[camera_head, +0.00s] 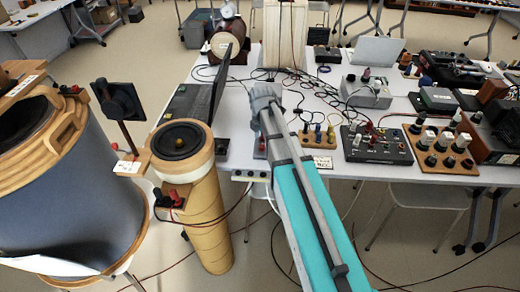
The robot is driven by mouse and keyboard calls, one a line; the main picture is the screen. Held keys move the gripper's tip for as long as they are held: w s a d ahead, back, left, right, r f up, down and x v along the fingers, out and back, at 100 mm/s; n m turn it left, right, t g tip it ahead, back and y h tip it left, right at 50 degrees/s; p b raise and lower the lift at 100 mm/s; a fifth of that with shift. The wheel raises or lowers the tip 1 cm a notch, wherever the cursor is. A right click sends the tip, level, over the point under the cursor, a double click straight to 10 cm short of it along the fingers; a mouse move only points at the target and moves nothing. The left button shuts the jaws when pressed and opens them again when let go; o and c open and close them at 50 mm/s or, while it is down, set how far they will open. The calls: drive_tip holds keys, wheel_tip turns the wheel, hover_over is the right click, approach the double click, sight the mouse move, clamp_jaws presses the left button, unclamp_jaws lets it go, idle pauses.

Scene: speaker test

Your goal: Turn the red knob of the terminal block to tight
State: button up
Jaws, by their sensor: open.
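My gripper (265,98) is the grey end of my arm, over the front part of the white table. It is open, and nothing shows held in it. Its fingertips are small and partly hidden from this view. A small terminal block (171,199) with red and black knobs sits on the side of the tan cylinder, left of and nearer than my gripper. The red knob (179,201) is apart from my gripper. Its turn cannot be read. A wooden board (317,144) with several coloured posts lies just right of my gripper. I cannot tell for sure which block the task means.
A round speaker (181,141) tops the tan cylinder (207,228). An open laptop (190,100) stands behind it. A large grey drum (75,190) is at left. A black box (376,146) and a post board (437,150) crowd the table's right. Cables cross the table.

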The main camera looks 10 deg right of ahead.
sight(262, 146)
drive_tip(key=shift+f+b, duration=1.45)
drive_tip(key=shift+f, duration=0.25)
